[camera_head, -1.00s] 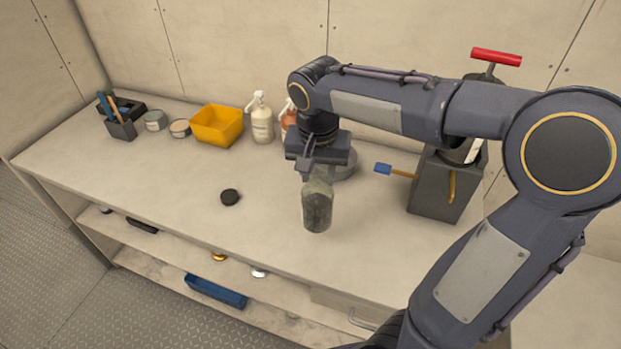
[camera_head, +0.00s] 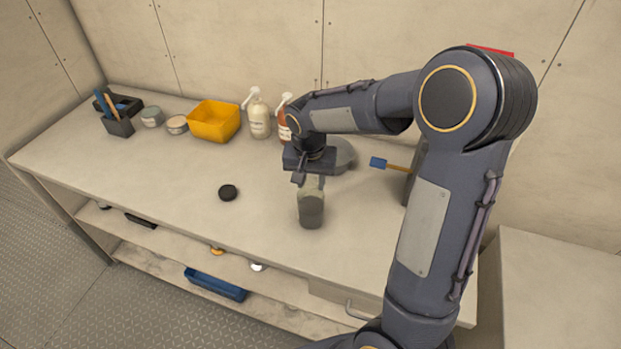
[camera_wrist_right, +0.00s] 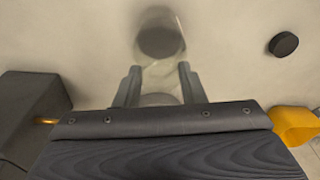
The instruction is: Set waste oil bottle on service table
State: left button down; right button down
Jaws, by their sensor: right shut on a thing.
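The waste oil bottle (camera_head: 311,208) is clear, with dark liquid in its lower part. It stands out over the front middle of the pale bench in the head view. My right gripper (camera_head: 310,178) is shut on its upper part from above. In the right wrist view the bottle (camera_wrist_right: 160,40) is between the two fingers of my right gripper (camera_wrist_right: 157,78). Whether its base touches the bench is unclear. A second pale top (camera_head: 560,290) at the right may be the service table; I cannot tell. My left gripper is out of view.
On the bench (camera_head: 120,185) lie a black round cap (camera_head: 228,192), a yellow bin (camera_head: 214,121), a white pump bottle (camera_head: 259,118), an orange one (camera_head: 284,125), tins and a dark tool holder. A dark box with a blue-tipped brush (camera_head: 378,162) stands right of the bottle.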

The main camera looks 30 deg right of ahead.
jog(key=shift+f, duration=0.2)
jog(key=c, duration=0.9)
grip_release()
jog(key=shift+r, duration=0.15)
notch_tip(320, 180, up, 11)
jog(key=s+a+f+n+t+y, duration=0.1)
jog(key=s+a+n, duration=0.1)
jog(key=s, duration=0.5)
jog(key=s+a+f+n+t+y, duration=0.1)
jog(key=s+a+n+t+y, duration=0.1)
jog(key=s, duration=0.5)
jog(key=s+a+f+n+t+y, duration=0.1)
jog(key=s+a+n, duration=0.1)
jog(key=s, duration=0.6)
jog(key=shift+a+f+y+b, duration=0.3)
jog(key=shift+a+f+b, duration=0.05)
jog(key=shift+a, duration=0.25)
